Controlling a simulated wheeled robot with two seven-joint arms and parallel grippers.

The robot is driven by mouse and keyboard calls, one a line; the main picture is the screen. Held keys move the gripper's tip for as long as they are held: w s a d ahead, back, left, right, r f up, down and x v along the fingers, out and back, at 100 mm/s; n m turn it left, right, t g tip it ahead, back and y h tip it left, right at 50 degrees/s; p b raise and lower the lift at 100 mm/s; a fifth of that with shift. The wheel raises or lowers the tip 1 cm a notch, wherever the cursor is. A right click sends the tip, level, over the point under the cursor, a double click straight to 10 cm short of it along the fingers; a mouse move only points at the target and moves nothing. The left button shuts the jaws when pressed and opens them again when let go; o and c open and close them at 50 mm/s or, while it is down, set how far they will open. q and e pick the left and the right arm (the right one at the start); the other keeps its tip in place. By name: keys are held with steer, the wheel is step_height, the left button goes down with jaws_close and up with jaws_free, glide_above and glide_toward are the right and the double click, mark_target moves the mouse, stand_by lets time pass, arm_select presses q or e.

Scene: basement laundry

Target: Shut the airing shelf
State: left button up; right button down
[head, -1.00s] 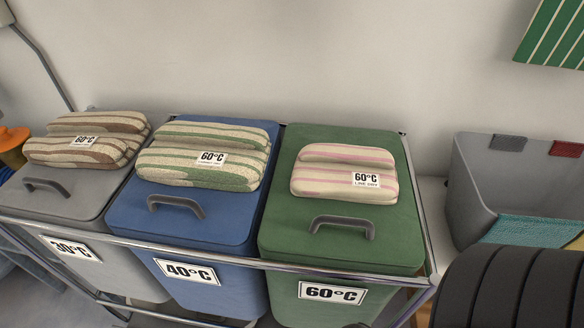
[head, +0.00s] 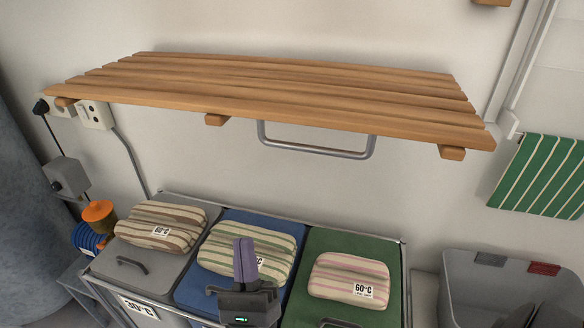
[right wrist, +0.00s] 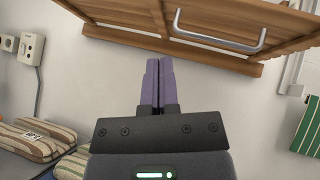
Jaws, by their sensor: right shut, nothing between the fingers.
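The airing shelf (head: 290,88) is a slatted wooden panel that sticks out from the wall, roughly level, across the upper part of the head view. A grey metal bar handle (head: 316,152) hangs under its front edge. In the right wrist view I see the shelf's underside (right wrist: 120,14) and the handle (right wrist: 218,42) from below. My right gripper (head: 244,245) has purple fingers pointing up. They are together with nothing between them, below the shelf and apart from the handle; the fingers also show in the right wrist view (right wrist: 156,66). My left gripper is not in view.
Below stand grey, blue and green lidded bins in a metal frame, with striped folded towels (head: 350,280) on top. A grey tub (head: 455,290) is at the right, beneath a green striped cloth (head: 545,175). A wall socket (head: 95,115) is at the left.

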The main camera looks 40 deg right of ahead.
arm_select(q)
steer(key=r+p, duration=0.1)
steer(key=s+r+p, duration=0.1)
steer(key=p, duration=0.1)
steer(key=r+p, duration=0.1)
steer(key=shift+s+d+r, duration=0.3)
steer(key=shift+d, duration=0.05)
arm_select(e)
steer(key=w+d+r+m+g+h, duration=0.2)
steer(key=d+r+m+g+h, duration=0.5)
steer(key=r+m, duration=0.3)
steer(key=shift+d+r+m+h, duration=0.15)
steer(key=shift+d+m+h, duration=0.15)
steer(key=shift+d+h, duration=0.55)
